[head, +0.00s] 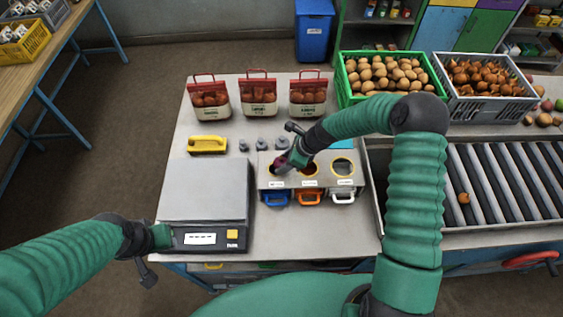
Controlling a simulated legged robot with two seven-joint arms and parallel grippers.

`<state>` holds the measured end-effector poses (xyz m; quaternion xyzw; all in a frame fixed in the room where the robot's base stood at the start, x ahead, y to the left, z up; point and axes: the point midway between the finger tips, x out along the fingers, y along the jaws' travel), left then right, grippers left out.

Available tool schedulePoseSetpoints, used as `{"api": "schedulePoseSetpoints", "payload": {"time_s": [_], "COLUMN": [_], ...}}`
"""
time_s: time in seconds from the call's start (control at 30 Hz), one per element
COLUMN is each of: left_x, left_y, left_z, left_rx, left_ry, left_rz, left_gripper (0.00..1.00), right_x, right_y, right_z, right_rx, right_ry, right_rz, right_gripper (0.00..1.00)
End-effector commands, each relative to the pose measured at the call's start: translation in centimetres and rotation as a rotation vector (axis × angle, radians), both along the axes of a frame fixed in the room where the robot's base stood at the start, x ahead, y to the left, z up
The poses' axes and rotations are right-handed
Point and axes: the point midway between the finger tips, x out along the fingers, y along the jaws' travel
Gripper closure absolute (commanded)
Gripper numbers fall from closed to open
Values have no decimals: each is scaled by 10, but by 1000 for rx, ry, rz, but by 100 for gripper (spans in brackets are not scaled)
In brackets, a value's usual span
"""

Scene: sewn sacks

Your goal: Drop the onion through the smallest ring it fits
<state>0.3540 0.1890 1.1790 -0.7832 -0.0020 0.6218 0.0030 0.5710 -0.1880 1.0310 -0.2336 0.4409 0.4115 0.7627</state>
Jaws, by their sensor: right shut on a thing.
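My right gripper (281,164) is shut on a small dark red-purple onion (280,161), mostly hidden by the fingers. It is over the left part of a grey ring box (325,182), at the left ring (271,170). I cannot tell whether the onion touches that ring. The middle ring (317,169) is partly covered by my arm; the right ring (343,168) is open to view. Blue (276,199), orange (309,198) and white (343,196) handled bins sit below the rings. My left gripper (150,262) is beside the scale's front left corner, its opening unclear.
A flat scale (205,188) stands left of the ring box. Three red-and-cream sacks (263,95) stand behind. A green crate (344,85) and a grey crate (455,91) hold produce. One brown onion (464,198) lies on the rollers (512,185) at right.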

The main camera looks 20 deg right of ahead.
Motion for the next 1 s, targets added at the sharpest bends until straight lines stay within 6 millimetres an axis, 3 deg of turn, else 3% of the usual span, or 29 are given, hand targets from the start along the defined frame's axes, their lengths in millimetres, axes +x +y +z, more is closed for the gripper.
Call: {"api": "schedulePoseSetpoints", "payload": {"time_s": [0.17, 0.2, 0.37, 0.77, 0.87, 1.0], "left_x": [0, 0, 0, 0, 0, 0], "left_y": [0, 0, 0, 0, 0, 0], "left_z": [0, 0, 0, -3, -9, -19], "left_rx": [0, 0, 0, 0, 0, 0], "left_ry": [0, 0, 0, 0, 0, 0], "left_rz": [0, 0, 1, 0, 0, 0], "left_gripper": [64, 64, 64, 64, 64, 64], "right_x": [0, 0, 0, -1, -5, -16], "right_y": [2, 2, 0, -4, -11, -27], "right_z": [1, 1, 0, 6, 20, 54], "right_rx": [-2, -2, 1, -1, -3, -5], "right_ry": [-1, -1, 0, -2, -4, -6], "right_rz": [3, 3, 1, 1, 1, -1], "right_gripper": [95, 51, 30, 28, 28, 28]}}
